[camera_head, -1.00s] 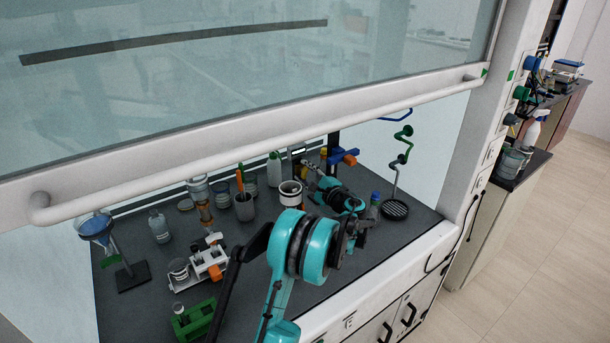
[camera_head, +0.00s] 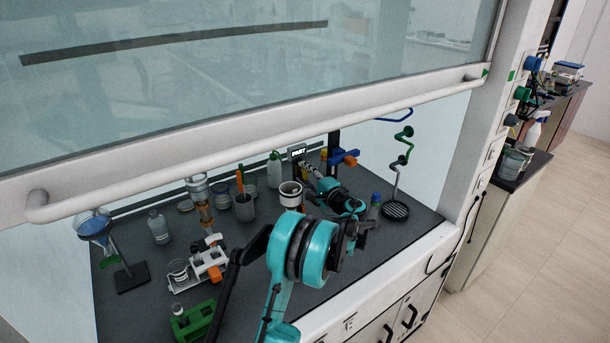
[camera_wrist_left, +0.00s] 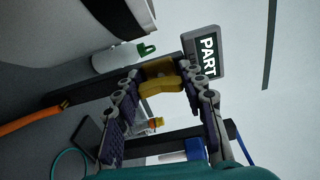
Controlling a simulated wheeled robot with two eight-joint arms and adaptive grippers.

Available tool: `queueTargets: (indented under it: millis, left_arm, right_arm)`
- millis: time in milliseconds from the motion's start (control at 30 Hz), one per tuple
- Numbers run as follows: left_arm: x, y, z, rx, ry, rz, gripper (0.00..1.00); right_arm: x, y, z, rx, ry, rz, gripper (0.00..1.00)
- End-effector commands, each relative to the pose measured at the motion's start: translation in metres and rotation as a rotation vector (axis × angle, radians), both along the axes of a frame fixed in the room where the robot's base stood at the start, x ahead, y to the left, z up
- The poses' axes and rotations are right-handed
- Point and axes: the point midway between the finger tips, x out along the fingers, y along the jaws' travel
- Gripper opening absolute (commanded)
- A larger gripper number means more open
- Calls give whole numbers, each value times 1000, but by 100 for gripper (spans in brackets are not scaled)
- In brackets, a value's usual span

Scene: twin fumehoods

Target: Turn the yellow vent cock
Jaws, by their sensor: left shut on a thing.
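The yellow vent cock (camera_wrist_left: 161,83) sits between the fingertips of my left gripper (camera_wrist_left: 161,74) in the left wrist view. The fingers are shut on it from both sides. A dark sign reading "PART" (camera_wrist_left: 204,53) is just beyond the right finger in that view. In the head view my left gripper (camera_head: 311,169) reaches to the back of the hood, just below the same sign (camera_head: 298,150). There the cock is mostly hidden by the gripper. My right gripper is in neither view.
A white bottle with a green cap (camera_head: 274,170), a dark cup with an orange stick (camera_head: 244,207) and a white-rimmed vessel (camera_head: 290,194) stand left of the gripper. The sash bar (camera_head: 260,138) crosses above.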

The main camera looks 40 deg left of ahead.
Motion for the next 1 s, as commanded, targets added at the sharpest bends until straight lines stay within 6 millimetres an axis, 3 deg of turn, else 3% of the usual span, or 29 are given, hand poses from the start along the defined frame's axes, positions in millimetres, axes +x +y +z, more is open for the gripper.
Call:
queueTargets:
  millis: [133,167,233,633,1000]
  left_arm:
    - [0,0,0,-1,1,1,11]
    - [0,0,0,-1,1,1,45]
    - [0,0,0,0,1,1,62]
    - [-2,-7,0,0,1,-1,62]
    - [-22,-80,0,0,1,-4,62]
  right_arm:
    - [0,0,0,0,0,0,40]
    - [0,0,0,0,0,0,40]
    - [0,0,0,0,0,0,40]
    - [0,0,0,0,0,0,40]
    - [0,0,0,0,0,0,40]
